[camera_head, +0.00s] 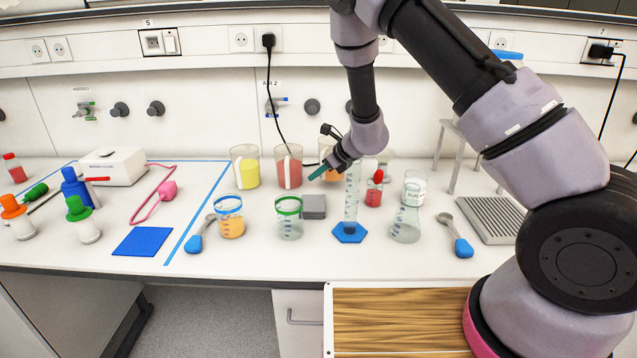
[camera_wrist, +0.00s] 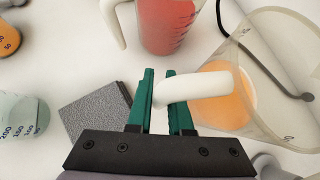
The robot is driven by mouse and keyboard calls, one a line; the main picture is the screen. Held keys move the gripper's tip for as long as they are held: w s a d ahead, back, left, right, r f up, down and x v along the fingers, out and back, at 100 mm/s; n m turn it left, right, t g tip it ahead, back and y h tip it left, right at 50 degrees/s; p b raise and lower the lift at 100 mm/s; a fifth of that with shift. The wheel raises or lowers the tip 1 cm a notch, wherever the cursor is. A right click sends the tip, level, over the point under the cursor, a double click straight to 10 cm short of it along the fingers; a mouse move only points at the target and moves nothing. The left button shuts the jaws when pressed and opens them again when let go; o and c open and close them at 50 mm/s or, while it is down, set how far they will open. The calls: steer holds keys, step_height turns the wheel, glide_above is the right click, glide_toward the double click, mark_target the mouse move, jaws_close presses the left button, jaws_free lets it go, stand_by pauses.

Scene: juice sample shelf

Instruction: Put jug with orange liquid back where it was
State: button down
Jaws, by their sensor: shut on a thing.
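The clear jug with orange liquid (camera_head: 331,177) is at the back of the bench in the head view, right of the jug with red liquid (camera_head: 289,172). My arm and gripper partly hide it. My gripper (camera_head: 318,172) has its green fingers on either side of the jug's white handle. In the wrist view, my gripper (camera_wrist: 160,72) is shut on that handle, and the orange jug (camera_wrist: 226,108) lies to the right, seen from above. The red jug (camera_wrist: 167,22) is just beyond the fingers. I cannot tell whether the orange jug touches the bench.
A jug with yellow liquid (camera_head: 244,170) stands left of the red one. In front are a grey block (camera_head: 314,207), a green-banded beaker (camera_head: 289,222), an orange beaker (camera_head: 231,222) and a blue-footed cylinder (camera_head: 351,200). A red-capped bottle (camera_head: 374,190) and flask (camera_head: 407,222) stand right.

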steer(key=shift+f, duration=1.45)
steer(key=shift+f, duration=0.1)
steer(key=c, duration=0.8)
jaws_free()
steer(key=shift+c, duration=0.2)
steer(key=s+d+r+n+g+y, duration=0.1)
steer(key=s+d+r+n, duration=0.3)
steer(key=r, duration=0.5)
steer(key=s+d+r+n, duration=0.25)
steer(key=s+r, duration=0.35)
steer(key=r, duration=0.3)
steer(key=s+d+r+n+g+y, duration=0.1)
steer(key=s+d+r+n, duration=0.3)
steer(key=r, duration=0.6)
steer(key=s+d+r+n+t+h, duration=0.2)
steer(key=s+d+r+n, duration=0.3)
steer(key=s+d, duration=0.3)
steer(key=s+d+r+n+t+h, duration=0.1)
steer(key=s+d+r+n+h, duration=0.4)
steer(key=s+d, duration=0.2)
steer(key=shift+s+d+r+t, duration=0.25)
steer(key=shift+s+d+t, duration=0.15)
steer(key=shift+d, duration=0.35)
